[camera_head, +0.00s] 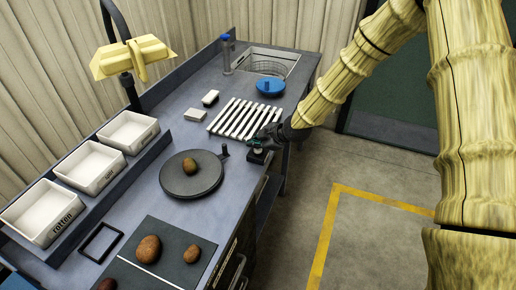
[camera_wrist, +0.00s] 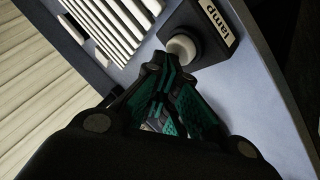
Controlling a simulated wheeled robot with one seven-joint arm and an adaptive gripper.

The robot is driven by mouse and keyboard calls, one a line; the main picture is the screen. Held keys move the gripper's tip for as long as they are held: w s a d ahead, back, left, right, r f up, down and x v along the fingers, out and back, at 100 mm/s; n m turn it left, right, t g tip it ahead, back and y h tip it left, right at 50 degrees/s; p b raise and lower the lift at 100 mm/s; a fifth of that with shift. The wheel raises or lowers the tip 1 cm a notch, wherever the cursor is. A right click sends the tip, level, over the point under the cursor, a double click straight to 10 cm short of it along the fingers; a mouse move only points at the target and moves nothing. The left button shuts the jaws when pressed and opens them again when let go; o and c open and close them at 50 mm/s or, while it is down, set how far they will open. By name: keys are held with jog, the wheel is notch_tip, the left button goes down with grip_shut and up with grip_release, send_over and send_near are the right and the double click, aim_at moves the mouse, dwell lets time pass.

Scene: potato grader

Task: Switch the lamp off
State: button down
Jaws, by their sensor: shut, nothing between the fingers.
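The lamp (camera_head: 130,57) has a yellow shade on a dark curved arm at the back left of the bench. I cannot tell whether it is lit. In the wrist view a dark switch box (camera_wrist: 207,58) labelled "lamp" carries a round pale button (camera_wrist: 181,47). The box also shows at the bench's front edge in the head view (camera_head: 256,158), partly hidden by my gripper. My gripper (camera_wrist: 157,68) is shut and empty, its tips close beside the button. I cannot tell whether they touch it.
A white slatted rack (camera_head: 243,118) lies just behind the switch. A round dark plate (camera_head: 178,183) with a potato stands to the left. Three white bins (camera_head: 127,132) line the back. A blue lid (camera_head: 271,87) and a sink basket (camera_head: 268,66) are farther off.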

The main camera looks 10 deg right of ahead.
aim_at(256, 150)
jog(key=shift+r, duration=0.1)
jog(key=shift+r+p, duration=1.5)
jog(key=shift+r, duration=1.4)
